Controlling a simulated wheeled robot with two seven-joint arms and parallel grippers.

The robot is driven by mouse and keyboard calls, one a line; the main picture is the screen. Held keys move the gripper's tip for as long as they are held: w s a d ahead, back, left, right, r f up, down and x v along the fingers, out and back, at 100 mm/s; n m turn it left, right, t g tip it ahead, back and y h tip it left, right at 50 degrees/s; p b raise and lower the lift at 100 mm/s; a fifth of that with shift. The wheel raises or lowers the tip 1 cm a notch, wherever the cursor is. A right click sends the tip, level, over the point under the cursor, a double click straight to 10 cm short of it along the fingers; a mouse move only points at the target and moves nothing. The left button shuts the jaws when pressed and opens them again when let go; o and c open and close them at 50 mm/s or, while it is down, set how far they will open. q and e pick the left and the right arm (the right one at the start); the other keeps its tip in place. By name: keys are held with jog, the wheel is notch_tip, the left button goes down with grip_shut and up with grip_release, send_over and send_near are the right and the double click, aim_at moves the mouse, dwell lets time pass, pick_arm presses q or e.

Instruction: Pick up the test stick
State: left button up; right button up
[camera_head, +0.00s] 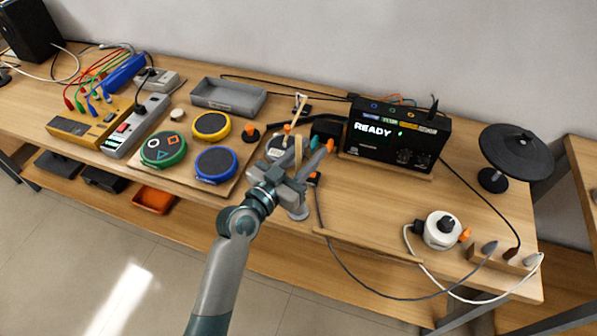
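A pale wooden stick (299,110), which looks like the test stick, leans upright behind my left gripper near the table's middle. A second pale upright piece (298,147) shows right at the fingers; I cannot tell if it is part of the same stick. My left gripper (312,153) reaches over the table from the front, its fingers pointing away toward the back. The fingers overlap small dark and grey parts behind them, so whether they are open or shut on something is unclear. The stick's lower end is hidden. My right gripper is not in view.
Left of my gripper are yellow (211,126), green (163,149) and blue (216,165) ringed mesh pads and a grey tray (229,96). Right are a black "READY" box (396,138), a black round pad (516,150) and a white cable reel (443,230). Cables cross the front edge.

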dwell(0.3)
pick_arm(q)
grip_shut()
jog(key=shift+r, duration=0.15)
notch_tip(320, 180, up, 18)
jog(key=b, duration=0.2)
dwell(0.4)
dwell(0.4)
notch_tip(320, 180, up, 14)
jog(key=p, duration=1.2)
jog(key=shift+p, duration=0.35)
